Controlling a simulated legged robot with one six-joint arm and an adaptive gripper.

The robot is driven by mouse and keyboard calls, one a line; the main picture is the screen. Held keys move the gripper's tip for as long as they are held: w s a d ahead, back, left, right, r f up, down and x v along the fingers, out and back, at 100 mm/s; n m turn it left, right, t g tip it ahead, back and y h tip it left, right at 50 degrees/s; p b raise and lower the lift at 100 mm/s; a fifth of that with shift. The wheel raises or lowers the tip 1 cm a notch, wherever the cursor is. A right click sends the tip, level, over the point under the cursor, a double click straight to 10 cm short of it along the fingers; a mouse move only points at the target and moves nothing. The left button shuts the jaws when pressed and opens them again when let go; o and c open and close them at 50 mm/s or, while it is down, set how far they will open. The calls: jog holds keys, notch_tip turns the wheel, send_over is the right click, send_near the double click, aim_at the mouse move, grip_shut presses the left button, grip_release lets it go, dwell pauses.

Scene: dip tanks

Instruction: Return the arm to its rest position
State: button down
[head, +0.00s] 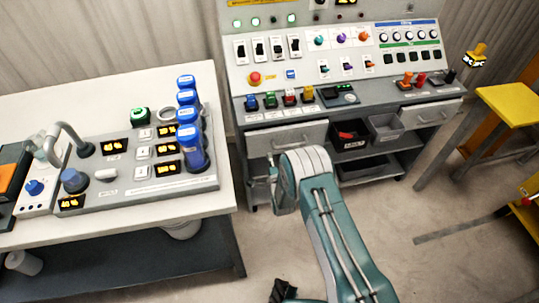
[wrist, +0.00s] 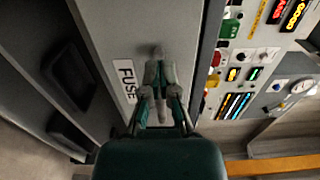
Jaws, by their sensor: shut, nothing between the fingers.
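My gripper (wrist: 158,75) shows in the wrist view, its green-grey fingers drawn together with nothing between them. It is in front of a plain grey panel (wrist: 125,30) with a "FUSE" label (wrist: 127,80); I cannot tell how far apart they are. In the head view my teal arm (head: 335,235) rises from the bottom edge to a bent joint in front of the control console (head: 345,60). My fingers cannot be made out in that view.
The console has drawers (head: 288,138) and grey bins (head: 386,128) below. A yellow-topped stand (head: 510,104) is at right. Floor is clear between my arm and that stand.

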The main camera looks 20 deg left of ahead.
jog(key=v, duration=0.7)
jog(key=w+d+r+n+g+h, duration=0.1)
jog(key=w+d+r+h, duration=0.2)
jog(key=r, duration=0.5)
jog(key=w+d+r+n+g, duration=0.1)
jog(key=w+d+r+n, duration=0.1)
jog(key=w+r, duration=0.4)
jog(key=s+d+r+n+g+h, duration=0.2)
jog(key=s+d+r, duration=0.3)
jog(key=d+r, duration=0.45)
jog(key=s+d+r+n+g+h, duration=0.15)
jog(key=s+d+r, duration=0.35)
jog(key=r, duration=0.7)
jog(key=s+d+r+n+g+h, duration=0.1)
jog(key=s+d, duration=0.5)
jog(key=s, duration=0.7)
jog(key=s+d+r+n+g+h, duration=0.1)
jog(key=s+d+r+n+g, duration=0.2)
jog(key=s+d, duration=0.4)
jog(key=s+r+n, duration=0.1)
jog(key=s, duration=0.4)
jog(key=shift+s+r+h, duration=0.3)
jog(key=shift+s+h, duration=0.05)
jog(key=shift+s, duration=0.05)
